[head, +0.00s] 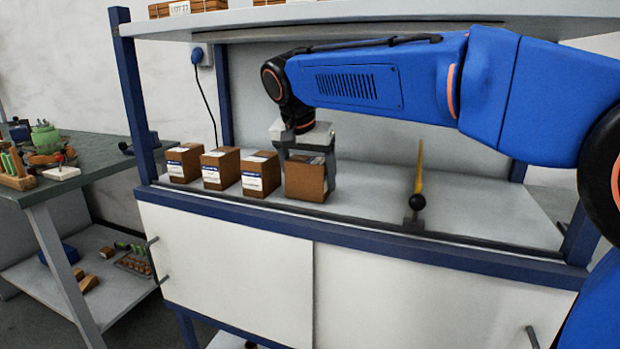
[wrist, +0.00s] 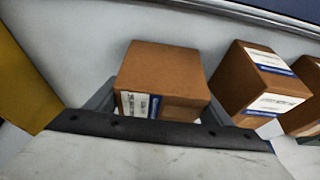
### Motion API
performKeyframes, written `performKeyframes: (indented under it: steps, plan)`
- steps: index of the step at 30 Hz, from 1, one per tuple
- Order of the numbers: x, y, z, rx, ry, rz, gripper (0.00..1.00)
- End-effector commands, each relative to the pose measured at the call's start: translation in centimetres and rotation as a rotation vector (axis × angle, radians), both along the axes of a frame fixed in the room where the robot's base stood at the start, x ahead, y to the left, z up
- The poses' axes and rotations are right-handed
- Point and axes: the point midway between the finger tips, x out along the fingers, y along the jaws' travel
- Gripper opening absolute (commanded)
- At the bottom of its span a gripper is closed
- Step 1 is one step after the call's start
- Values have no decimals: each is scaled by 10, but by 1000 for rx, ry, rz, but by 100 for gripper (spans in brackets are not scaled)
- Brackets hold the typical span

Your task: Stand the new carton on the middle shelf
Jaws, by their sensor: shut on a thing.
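A brown carton (head: 306,182) is between the fingers of my gripper (head: 307,170), at the right end of a row of cartons on the middle shelf (head: 365,203). My gripper is shut on it from above, one finger on each side. The carton looks upright, at or very near the shelf surface; I cannot tell if its base touches. In the wrist view the held carton (wrist: 160,75) shows a plain brown face and part of a white and blue label, with my gripper (wrist: 160,108) along its near edge.
Three labelled cartons (head: 260,173) stand left of the held one, with a small gap. A yellow upright piece (head: 419,180) with a black ball stands to the right, with clear shelf between. An upper shelf (head: 350,14) overhangs. A workbench (head: 90,168) with tools is at left.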

Motion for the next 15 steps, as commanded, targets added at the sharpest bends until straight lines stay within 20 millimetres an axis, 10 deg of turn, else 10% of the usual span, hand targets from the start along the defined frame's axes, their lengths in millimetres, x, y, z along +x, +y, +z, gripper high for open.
performKeyframes:
  steps: [11,12,15]
  plan:
    - [0,0,-4,1,-2,1,42]
    - [0,0,-4,1,-1,0,84]
    - [0,0,-4,1,-1,0,93]
